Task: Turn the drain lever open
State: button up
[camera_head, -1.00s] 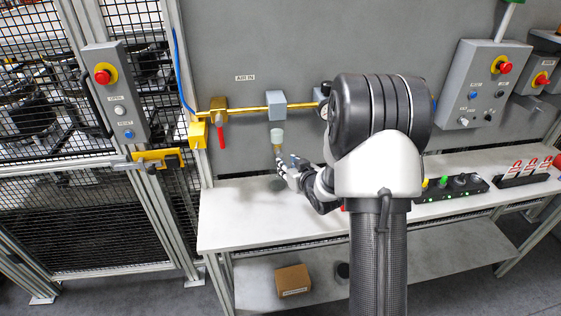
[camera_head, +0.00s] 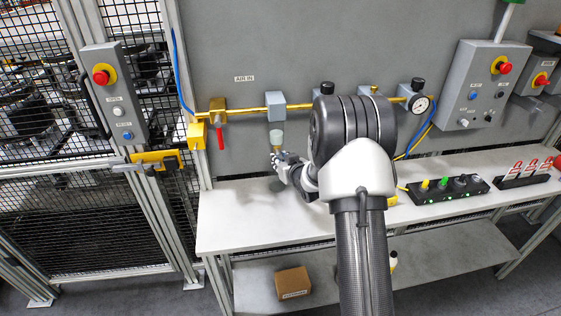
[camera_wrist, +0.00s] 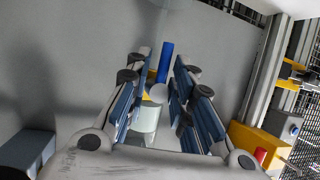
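The drain lever (camera_wrist: 165,62) is a blue bar in the wrist view, with a brass-yellow part at its base. It stands between the tips of my gripper (camera_wrist: 158,66), whose two fingers are spread to either side; I cannot tell whether either touches it. The pale filter bowl (camera_wrist: 145,118) lies between the fingers, nearer the camera. In the head view my gripper (camera_head: 277,158) is just below the filter bowl (camera_head: 277,136), which hangs under a grey block (camera_head: 275,106) on the brass pipe. The lever is too small to tell there.
A red-handled valve (camera_head: 220,138) hangs left of the filter. A gauge (camera_head: 419,104) is on the pipe at right. The white bench (camera_head: 232,220) runs below, with a black button strip (camera_head: 450,190) on it. A cardboard box (camera_head: 292,283) sits on the lower shelf.

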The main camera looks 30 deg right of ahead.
jog(key=shift+a, duration=0.1)
grip_shut()
jog(key=shift+b, duration=0.45)
jog(key=shift+s+d+r+n+g+h+p, duration=0.1)
jog(key=shift+r+n+g+h+p, duration=0.05)
jog(key=shift+n+h, duration=1.6)
jog(key=shift+d+r+n+g+h+p, duration=0.15)
jog(key=shift+n+h, duration=0.95)
jog(key=shift+n, duration=1.15)
jog(key=shift+s+r+n+g+h+p, duration=0.1)
jog(key=shift+r+n+g+h+p, duration=0.1)
jog(key=shift+n+h, duration=1.55)
jog(key=shift+n, duration=0.45)
